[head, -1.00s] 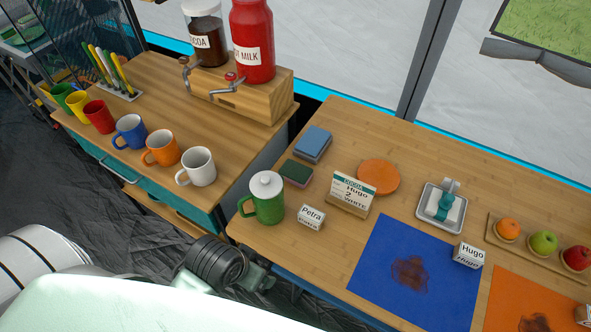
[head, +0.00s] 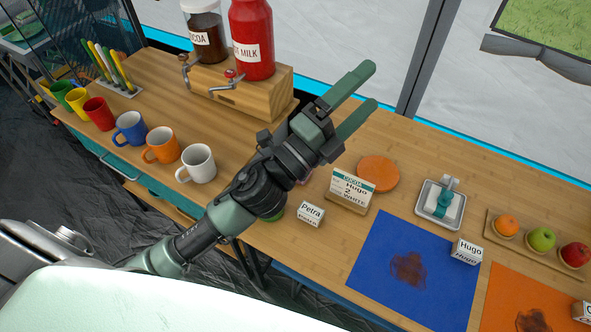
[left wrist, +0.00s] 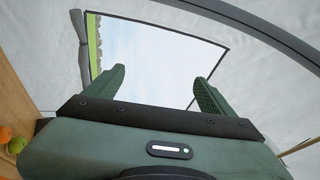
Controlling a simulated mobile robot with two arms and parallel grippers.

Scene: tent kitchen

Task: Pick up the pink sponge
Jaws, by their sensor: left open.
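My left gripper (head: 362,92) is raised over the table with its two green fingers apart and nothing between them. In the left wrist view the open fingers (left wrist: 160,80) point at the tent wall and window, with no sponge between them. The pink sponge with a dark top is almost wholly hidden behind my left arm in the head view; only a sliver of pink (head: 304,181) seems to show below the wrist. The blue sponge beside it is hidden too. My right gripper is not in view.
A green mug is mostly hidden under my forearm. A Petra card (head: 311,214), a cocoa order sign (head: 349,191) and an orange disc (head: 379,173) stand close to the right. The dispenser block (head: 240,90) and white mug (head: 198,164) are to the left.

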